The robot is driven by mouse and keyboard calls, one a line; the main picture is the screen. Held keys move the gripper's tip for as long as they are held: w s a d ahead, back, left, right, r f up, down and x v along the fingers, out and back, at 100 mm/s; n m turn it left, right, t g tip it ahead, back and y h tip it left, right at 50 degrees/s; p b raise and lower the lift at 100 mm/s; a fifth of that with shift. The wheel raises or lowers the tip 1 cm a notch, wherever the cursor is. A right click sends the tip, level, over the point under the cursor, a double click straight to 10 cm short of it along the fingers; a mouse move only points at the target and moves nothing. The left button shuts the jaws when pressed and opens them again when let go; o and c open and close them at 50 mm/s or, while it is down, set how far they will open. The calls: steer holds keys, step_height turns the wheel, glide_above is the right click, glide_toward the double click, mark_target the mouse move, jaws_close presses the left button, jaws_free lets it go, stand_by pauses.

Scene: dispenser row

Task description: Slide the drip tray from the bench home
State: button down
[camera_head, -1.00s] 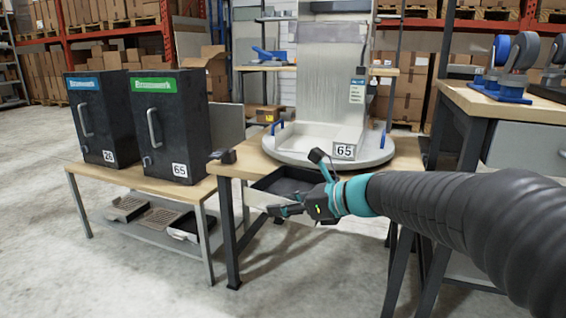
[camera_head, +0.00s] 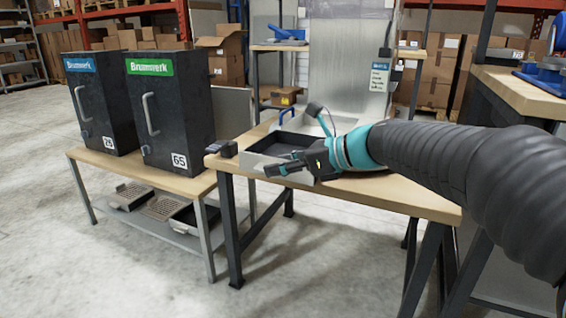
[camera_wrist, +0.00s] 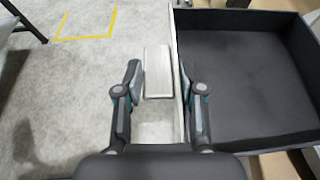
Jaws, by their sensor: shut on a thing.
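The drip tray (camera_head: 275,144) is a shallow box with a dark inside and a light front, held level around the front edge of the bench (camera_head: 400,190). My gripper (camera_head: 294,148) is shut on its light front piece. In the wrist view the fingers of my gripper (camera_wrist: 160,80) stand either side of that pale piece, and the tray (camera_wrist: 250,85) extends to the right. The pale bay (camera_head: 312,122) of the dispenser stand shows behind the tray, mostly hidden by tray and arm. I cannot tell whether the tray touches the bench.
Two black dispensers, one with a blue label (camera_head: 100,110) and one with a green label (camera_head: 175,120) marked 65, stand on the low table at left. Several trays and grates lie on its lower shelf (camera_head: 150,222). A small dark block (camera_head: 228,148) sits at the bench's left corner.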

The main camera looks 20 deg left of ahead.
mark_target(310, 142)
steer(key=shift+w+d, duration=0.15)
steer(key=shift+w, duration=0.5)
steer(key=shift+w+d, duration=0.15)
steer(key=shift+w, duration=0.45)
steer(key=shift+w+d+p, duration=0.2)
steer(key=shift+w+p, duration=0.4)
steer(key=shift+w, duration=2.45)
steer(key=shift+w+p, duration=0.3)
steer(key=w+p, duration=0.5)
steer(key=w, duration=0.1)
steer(key=shift+w+d+f+p, duration=0.15)
steer(key=shift+w+d+p, duration=0.15)
steer(key=shift+p, duration=0.1)
steer(key=shift+w+f+p, duration=0.15)
steer(key=shift+w+p, duration=0.15)
steer(key=shift+w, duration=0.15)
steer(key=shift+f, duration=0.25)
